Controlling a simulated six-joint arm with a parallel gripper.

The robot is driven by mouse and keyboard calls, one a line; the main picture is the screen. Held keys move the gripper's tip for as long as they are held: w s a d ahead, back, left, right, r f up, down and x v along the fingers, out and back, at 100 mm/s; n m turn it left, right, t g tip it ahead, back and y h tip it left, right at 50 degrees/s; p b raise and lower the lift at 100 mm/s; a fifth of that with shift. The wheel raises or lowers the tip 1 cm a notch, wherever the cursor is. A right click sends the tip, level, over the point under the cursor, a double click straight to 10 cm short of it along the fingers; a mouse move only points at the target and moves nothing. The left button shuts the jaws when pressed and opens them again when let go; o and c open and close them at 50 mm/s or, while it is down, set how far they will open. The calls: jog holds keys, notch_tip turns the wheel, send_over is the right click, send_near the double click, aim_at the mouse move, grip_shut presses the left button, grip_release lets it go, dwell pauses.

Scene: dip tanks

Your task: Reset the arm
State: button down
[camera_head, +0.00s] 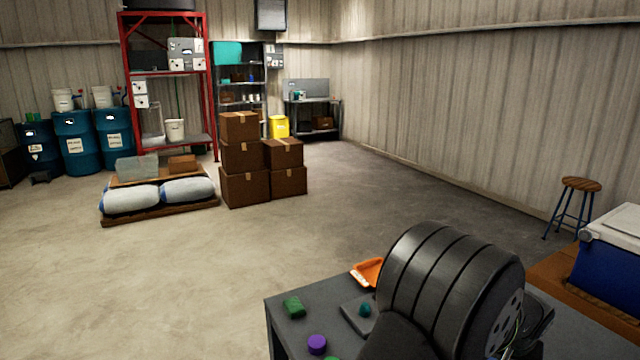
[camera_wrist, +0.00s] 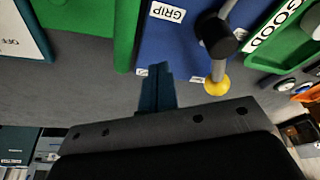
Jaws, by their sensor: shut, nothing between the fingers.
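My gripper (camera_wrist: 152,72) shows in the wrist view as two narrow dark teal fingers pressed together, shut and empty. They extend from a wide dark bar at the bottom. The fingertips lie over or close to the edge of a blue panel (camera_wrist: 175,45) marked "GRIP"; I cannot tell whether they touch it. The gripper itself is not visible in the head view, where a large black ribbed part of my arm covers the lower right.
The wrist view shows a rod with a yellow ball (camera_wrist: 217,86) just right of the fingers, and a green container (camera_wrist: 290,45) marked "GOOD".

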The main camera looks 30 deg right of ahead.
jog(key=shift+s+a+m+g, duration=0.3)
jog(key=shift+a+m, duration=0.2)
jog(key=shift+m, duration=0.4)
jog(key=c, duration=2.2)
grip_release()
